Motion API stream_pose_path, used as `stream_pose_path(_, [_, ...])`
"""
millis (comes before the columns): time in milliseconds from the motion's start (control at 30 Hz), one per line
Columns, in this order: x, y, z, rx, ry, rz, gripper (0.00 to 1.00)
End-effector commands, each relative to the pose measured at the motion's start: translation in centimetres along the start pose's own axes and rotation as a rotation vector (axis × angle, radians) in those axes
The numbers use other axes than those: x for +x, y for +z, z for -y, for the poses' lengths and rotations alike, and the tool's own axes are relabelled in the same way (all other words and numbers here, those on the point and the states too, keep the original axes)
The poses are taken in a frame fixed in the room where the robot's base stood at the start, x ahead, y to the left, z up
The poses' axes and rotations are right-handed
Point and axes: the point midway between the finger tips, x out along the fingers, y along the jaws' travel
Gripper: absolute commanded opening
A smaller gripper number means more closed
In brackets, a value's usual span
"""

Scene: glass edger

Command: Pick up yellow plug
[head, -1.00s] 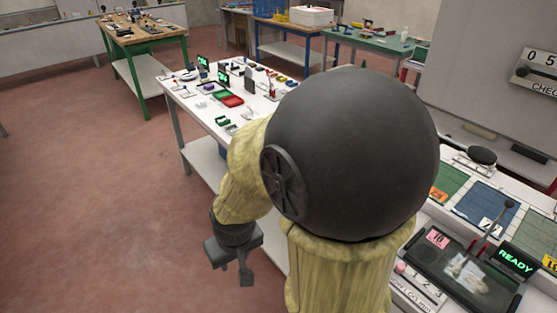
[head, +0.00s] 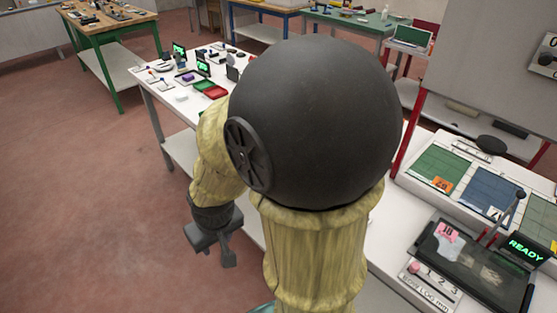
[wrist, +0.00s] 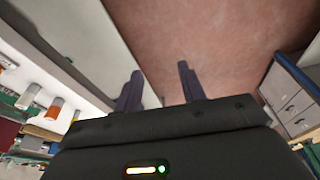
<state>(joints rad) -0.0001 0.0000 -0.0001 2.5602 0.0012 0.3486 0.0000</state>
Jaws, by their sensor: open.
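My gripper (head: 225,246) hangs low at the left of my arm in the head view, over the floor beside the white bench. In the wrist view, my gripper (wrist: 160,88) has its two fingers apart with nothing between them. I cannot make out a yellow plug in either view. My large dark arm joint hides much of the white bench (head: 153,108) in the head view.
At right stand a green mat (head: 438,170), a blue mat (head: 487,192) and a READY display (head: 527,249). Open floor (head: 80,200) lies to the left.

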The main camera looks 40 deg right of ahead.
Motion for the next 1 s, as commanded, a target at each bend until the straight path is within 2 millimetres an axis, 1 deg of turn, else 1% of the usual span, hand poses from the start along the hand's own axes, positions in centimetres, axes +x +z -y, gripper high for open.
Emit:
stream_pose_path(67, [0.3, -0.4, 0.1, 0.013, -0.005, -0.011, 0.40])
stream_pose_path(167, [1.4, -1.8, 0.3, 0.061, -0.018, -0.052, 0.40])
stream_pose_path(267, [3.2, -4.4, 0.4, 0.154, -0.029, -0.130, 0.40])
stream_pose_path(300, [4.1, -5.8, 0.3, 0.201, -0.028, -0.173, 0.40])
stream_pose_path(367, [5.5, -7.8, -0.3, 0.283, -0.016, -0.241, 0.40])
stream_pose_path(400, [6.5, -9.2, -0.8, 0.338, -0.001, -0.291, 0.40])
stream_pose_path(433, [7.2, -10.1, -1.4, 0.380, 0.015, -0.328, 0.40])
stream_pose_path(500, [8.6, -12.1, -2.9, 0.473, 0.065, -0.416, 0.40])
stream_pose_path(567, [9.8, -13.4, -4.5, 0.547, 0.122, -0.491, 0.40])
stream_pose_path(600, [10.5, -14.2, -5.7, 0.592, 0.166, -0.541, 0.40])
stream_pose_path(667, [11.4, -15.0, -7.6, 0.654, 0.244, -0.617, 0.40])
stream_pose_path(700, [11.8, -15.3, -8.9, 0.692, 0.301, -0.668, 0.40])
stream_pose_path(767, [12.4, -15.6, -10.8, 0.740, 0.395, -0.743, 0.40])
stream_pose_path(800, [12.6, -15.6, -12.1, 0.766, 0.463, -0.795, 0.40])
stream_pose_path(867, [12.7, -15.3, -13.8, 0.796, 0.572, -0.870, 0.40])
stream_pose_path(900, [12.6, -15.1, -14.9, 0.811, 0.648, -0.921, 0.40])
stream_pose_path(1000, [11.9, -14.1, -16.8, 0.824, 0.826, -1.033, 0.40])
